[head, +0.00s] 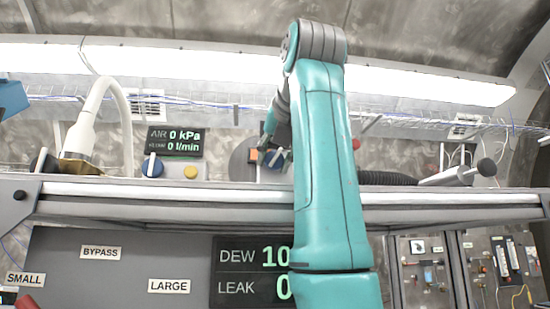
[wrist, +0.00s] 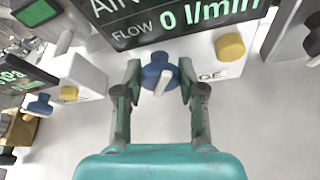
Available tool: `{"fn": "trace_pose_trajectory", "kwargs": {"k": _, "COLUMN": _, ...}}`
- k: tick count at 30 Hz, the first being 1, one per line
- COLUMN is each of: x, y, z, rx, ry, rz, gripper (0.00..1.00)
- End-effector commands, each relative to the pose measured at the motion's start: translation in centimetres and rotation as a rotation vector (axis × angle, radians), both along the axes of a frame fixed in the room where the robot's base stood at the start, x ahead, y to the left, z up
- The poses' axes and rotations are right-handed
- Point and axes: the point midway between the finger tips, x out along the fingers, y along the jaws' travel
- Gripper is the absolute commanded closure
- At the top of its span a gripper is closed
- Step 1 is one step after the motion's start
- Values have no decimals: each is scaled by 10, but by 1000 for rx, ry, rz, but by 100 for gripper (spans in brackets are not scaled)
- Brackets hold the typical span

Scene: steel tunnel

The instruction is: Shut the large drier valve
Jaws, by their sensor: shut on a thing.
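My gripper (wrist: 160,88) has its two fingers on either side of a blue valve knob (wrist: 153,73) with a pale lever, and is shut on it. The knob sits on a pale panel below a dark display reading FLOW 0 l/min. I cannot tell from a label whether the held knob is the large drier valve.
A white curved hose (head: 97,105) rises at the left. A DEW and LEAK display (head: 250,271) is below, partly covered by my arm. A black corrugated hose (head: 385,178) lies right.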

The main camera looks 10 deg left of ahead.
Motion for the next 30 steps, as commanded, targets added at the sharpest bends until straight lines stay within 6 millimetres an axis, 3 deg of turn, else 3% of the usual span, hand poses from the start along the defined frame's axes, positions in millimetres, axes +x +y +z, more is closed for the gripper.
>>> {"fn": "trace_pose_trajectory", "kwargs": {"k": 8, "x": 0, "y": -1, "z": 0, "rx": 45, "ry": 11, "rz": 0, "gripper": 95}}
{"fn": "trace_pose_trajectory", "kwargs": {"k": 21, "x": 1, "y": -2, "z": -1, "rx": 374, "ry": 106, "rz": -1, "gripper": 95}}
{"fn": "trace_pose_trajectory", "kwargs": {"k": 30, "x": 0, "y": -1, "z": 0, "rx": 398, "ry": 114, "rz": 1, "gripper": 95}}
